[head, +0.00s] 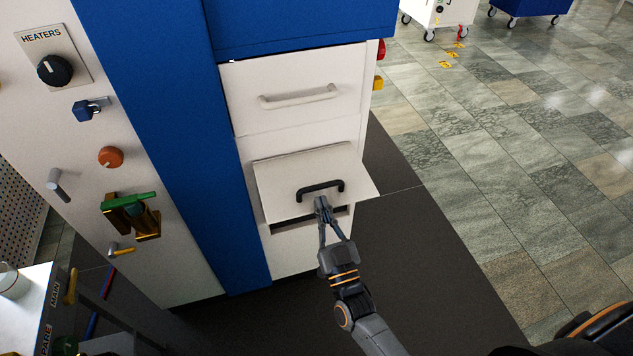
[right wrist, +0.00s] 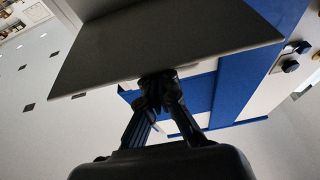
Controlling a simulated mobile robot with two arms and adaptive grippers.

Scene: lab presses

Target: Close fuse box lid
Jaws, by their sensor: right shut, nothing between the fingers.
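The fuse box lid (head: 290,180) is a white panel with a black handle (head: 320,186) near its front edge. It tilts outward from the white cabinet front, with a dark opening showing below it. My right gripper (head: 322,205) is shut and empty, its fingertips at the lid's front edge just below the handle. In the right wrist view the lid's grey underside (right wrist: 170,45) spans above my right gripper (right wrist: 157,82), whose tips are at or very near it; contact is not certain. My left gripper is not in view.
A closed white panel with a pale handle (head: 300,97) sits above the lid. A blue post (head: 200,150) and a control panel with knobs (head: 110,157) and a green-handled brass part (head: 130,210) are to the left. The dark floor mat (head: 430,270) at the right is clear.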

